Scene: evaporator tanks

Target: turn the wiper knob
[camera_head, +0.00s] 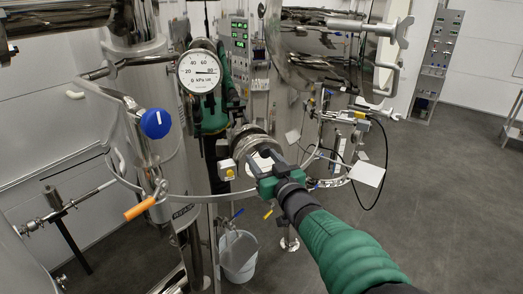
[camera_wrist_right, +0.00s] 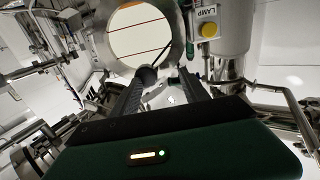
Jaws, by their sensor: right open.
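The round sight glass (camera_head: 250,143) has a metal flange and sits in the middle of the head view. In the right wrist view its pale disc (camera_wrist_right: 140,35) with red lines shows just beyond my fingers. My right gripper (camera_head: 264,163) is open at the lower right of the flange, pointing at it. In the wrist view the right gripper's fingers (camera_wrist_right: 166,76) are apart near the lower rim of the glass. A small dark round part (camera_wrist_right: 147,73) shows at the left fingertip; I cannot tell whether it is the wiper knob. My left gripper is not in view.
A yellow lamp button (camera_head: 229,172) is left of the flange; it also shows in the wrist view (camera_wrist_right: 209,29). A pressure gauge (camera_head: 199,71), a blue knob (camera_head: 155,123) and an orange handle (camera_head: 139,208) are at left. A bucket (camera_head: 238,256) stands below. The floor at right is clear.

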